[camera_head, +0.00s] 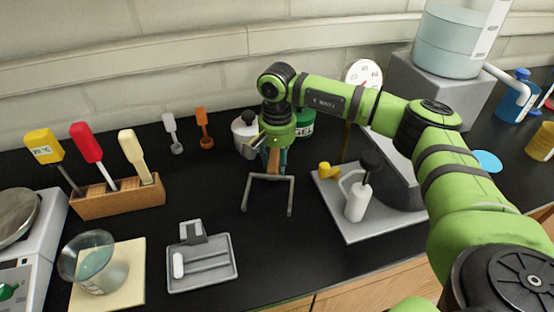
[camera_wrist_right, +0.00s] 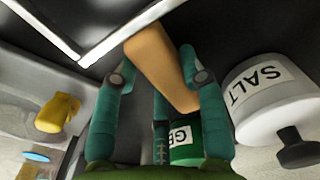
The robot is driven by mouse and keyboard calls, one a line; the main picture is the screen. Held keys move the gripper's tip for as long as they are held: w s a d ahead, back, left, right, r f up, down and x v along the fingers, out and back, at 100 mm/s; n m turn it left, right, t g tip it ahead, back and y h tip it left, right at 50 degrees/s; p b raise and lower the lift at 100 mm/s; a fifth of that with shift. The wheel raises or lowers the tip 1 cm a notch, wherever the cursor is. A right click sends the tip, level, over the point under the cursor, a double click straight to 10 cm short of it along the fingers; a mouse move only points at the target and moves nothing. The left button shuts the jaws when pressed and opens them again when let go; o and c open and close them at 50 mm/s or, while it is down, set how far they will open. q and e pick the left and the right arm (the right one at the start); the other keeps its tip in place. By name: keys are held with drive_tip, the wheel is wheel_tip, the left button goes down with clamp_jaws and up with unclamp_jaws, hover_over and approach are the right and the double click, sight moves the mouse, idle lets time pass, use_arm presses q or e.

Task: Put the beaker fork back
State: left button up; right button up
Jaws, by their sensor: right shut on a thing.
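The beaker fork has a wooden handle (camera_wrist_right: 158,62) and a square, three-sided metal fork (camera_head: 268,178). My right gripper (camera_head: 273,150) is shut on the wooden handle. In the head view the metal fork hangs below the gripper, over the black worktop, with its two prongs pointing toward the front. In the wrist view the handle lies between the teal fingers, and part of the metal fork (camera_wrist_right: 110,42) shows at the top left. The upper handle is partly hidden by the fingers in the head view. My left gripper is not in view.
A grey stand (camera_head: 375,222) with a white bottle is to the right. A wooden tool block (camera_head: 118,200), beaker (camera_head: 92,262) and grey tray (camera_head: 203,270) are to the left.

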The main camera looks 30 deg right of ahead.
drive_tip(key=shift+f+b, duration=0.55)
drive_tip(key=shift+f, duration=0.05)
drive_tip(key=o, duration=1.4)
